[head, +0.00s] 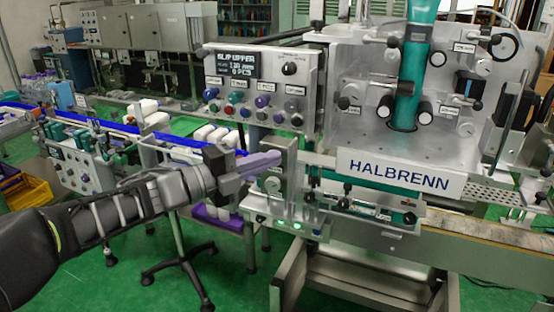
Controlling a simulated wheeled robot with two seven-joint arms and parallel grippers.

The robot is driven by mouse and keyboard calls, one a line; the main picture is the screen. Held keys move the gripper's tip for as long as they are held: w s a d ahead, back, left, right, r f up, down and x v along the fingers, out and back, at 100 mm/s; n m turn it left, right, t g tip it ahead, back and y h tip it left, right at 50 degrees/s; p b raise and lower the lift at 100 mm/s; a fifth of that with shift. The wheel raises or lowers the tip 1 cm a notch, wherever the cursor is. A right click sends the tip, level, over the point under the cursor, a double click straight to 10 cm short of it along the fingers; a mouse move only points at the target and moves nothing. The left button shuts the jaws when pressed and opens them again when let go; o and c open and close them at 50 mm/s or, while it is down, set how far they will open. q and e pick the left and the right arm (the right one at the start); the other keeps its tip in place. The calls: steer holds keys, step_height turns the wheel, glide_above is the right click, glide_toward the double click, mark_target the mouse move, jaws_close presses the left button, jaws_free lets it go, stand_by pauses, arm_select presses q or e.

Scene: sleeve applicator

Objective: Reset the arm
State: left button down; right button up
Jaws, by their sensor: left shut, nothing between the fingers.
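My left arm comes in from the left edge, and my left gripper (262,161) is at the middle of the head view. Its purple-grey fingers are shut with nothing between them. The fingertips are close to a small grey upright box (273,184) at the front left of the sleeve applicator (400,187), which bears the name HALBRENN. I cannot tell whether they touch it. Above the gripper is a control panel (262,88) with a lit display (231,64), knobs and coloured buttons. My right gripper is not in view.
A conveyor (195,143) with blue side rails and white bottles (210,134) runs in from the left. A smaller button panel (80,165) and a yellow crate (36,193) are at left. A wheeled stand (178,262) is on the green floor. Grey cabinets (120,32) stand at the back.

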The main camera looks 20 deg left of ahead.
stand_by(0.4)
arm_select(q)
steer(key=w+a+f+n+y, duration=0.1)
steer(key=w+f+n+y, duration=0.2)
steer(key=f+n, duration=0.45)
steer(key=w+a+f+n+y, duration=0.2)
steer(key=w+f+n+y, duration=0.1)
steer(key=f+n, duration=0.5)
steer(key=s+d+f+n+g+y, duration=0.1)
steer(key=s+d+f+n+g, duration=0.2)
steer(key=f, duration=0.6)
steer(key=s+d+f+n+g, duration=0.1)
steer(key=d+f+n, duration=0.25)
steer(key=f, duration=0.65)
steer(key=s+d+f+n+g, duration=0.1)
steer(key=s+d+f+g, duration=0.2)
steer(key=s+d+f, duration=0.2)
steer(key=s+d+f+n+g, duration=0.2)
steer(key=s+d+f+g, duration=0.2)
steer(key=s+f, duration=0.7)
steer(key=s+d+f+n+g+h, duration=0.1)
steer(key=s+d+f+g, duration=0.2)
steer(key=s+d+f, duration=0.3)
steer(key=s+f, duration=0.1)
steer(key=s, duration=0.4)
steer(key=shift+s+d+f+n, duration=0.3)
steer(key=shift+s+f, duration=0.1)
